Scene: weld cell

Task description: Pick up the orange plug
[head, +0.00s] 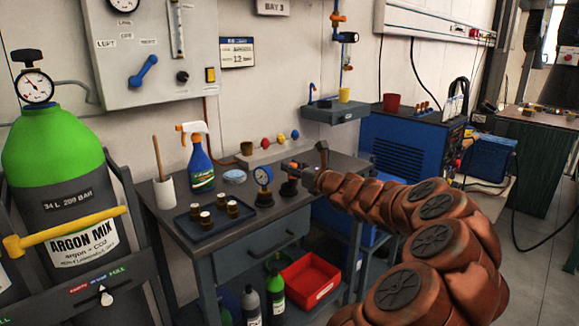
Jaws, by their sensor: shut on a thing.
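My gripper (292,168) is at the end of the reddish-brown arm, over the right part of the dark workbench (330,186). It points left and is shut on a small orange piece, which I take to be the orange plug (284,168). The plug shows only as a small patch at the fingertips, and the fingers hide the rest. It appears to be above the bench top, in front of a pale strip (262,155) carrying red, blue and yellow knobs. I cannot tell the exact gap between them.
A small gauge (262,176) on a dark base stands just left of my gripper. A spray bottle (200,165), a tray (190,232) with several brass-coloured pieces and a white holder (164,192) stand further left. A blue welder (405,145) is behind the arm.

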